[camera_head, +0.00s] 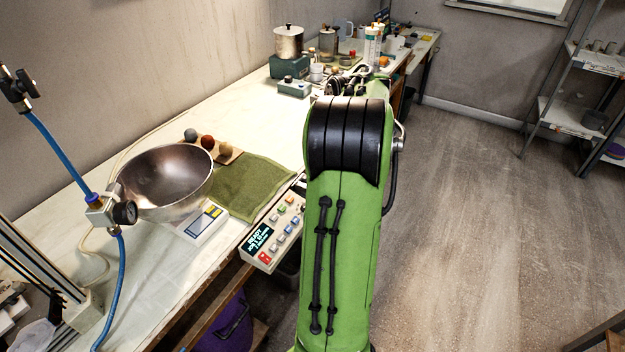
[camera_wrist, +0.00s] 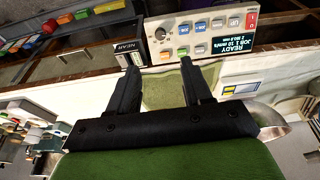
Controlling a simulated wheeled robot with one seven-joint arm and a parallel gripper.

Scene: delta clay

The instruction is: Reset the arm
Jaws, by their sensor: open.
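My gripper (camera_wrist: 159,84) shows in the wrist view with its two dark fingers spread apart. It is open, and nothing is seen between the fingers. A green cloth (camera_wrist: 165,90) on the bench lies beyond the fingertips in that view. In the head view my green arm reaches forward along the right side of the bench, and the gripper itself cannot be made out there.
The bench (camera_head: 150,262) runs along the left wall.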

